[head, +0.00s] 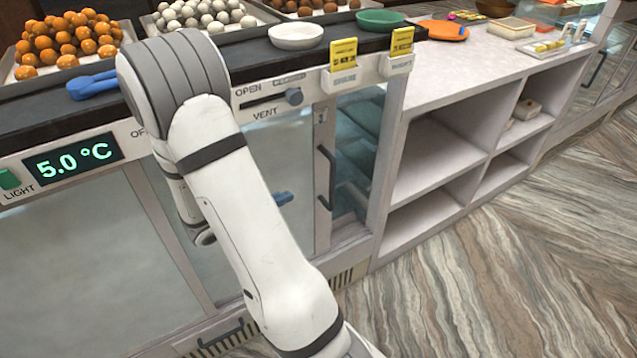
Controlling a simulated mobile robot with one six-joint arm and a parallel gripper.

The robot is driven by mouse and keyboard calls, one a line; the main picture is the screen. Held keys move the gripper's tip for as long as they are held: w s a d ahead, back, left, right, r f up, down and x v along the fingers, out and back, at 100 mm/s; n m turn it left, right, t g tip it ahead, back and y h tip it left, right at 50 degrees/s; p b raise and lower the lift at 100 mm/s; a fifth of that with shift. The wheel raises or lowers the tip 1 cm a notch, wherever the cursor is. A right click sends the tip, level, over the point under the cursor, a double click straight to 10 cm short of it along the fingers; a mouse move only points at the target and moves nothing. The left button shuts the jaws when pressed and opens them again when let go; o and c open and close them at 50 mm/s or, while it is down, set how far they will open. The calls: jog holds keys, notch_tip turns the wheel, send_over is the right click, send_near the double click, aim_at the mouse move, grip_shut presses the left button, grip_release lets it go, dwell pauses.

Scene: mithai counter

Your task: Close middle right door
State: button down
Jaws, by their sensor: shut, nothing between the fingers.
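The glass-fronted cabinet runs under the counter. A glass door (321,215) with a pale frame and a dark vertical handle (328,178) is at its right part. To the right of the handle, a darker teal strip (358,150) shows up to the cabinet's end post; I cannot tell whether it is an open gap or another pane. My white arm crosses in front of the cabinet and covers the left part of this door. My gripper is hidden behind the arm. A small blue thing (284,198) shows beside the arm at the glass; I cannot tell what it is.
A vent slider (294,96), bowls (296,36) and trays of sweets (68,40) line the counter above. Blue tongs (90,85) lie at left. Open white shelves (440,160) adjoin at right. The striped floor (500,270) is clear at the lower right.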

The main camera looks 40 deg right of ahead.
jog(key=r+p+x, duration=0.1)
jog(key=x, duration=1.2)
jog(key=shift+d, duration=0.3)
jog(key=shift+a, duration=0.1)
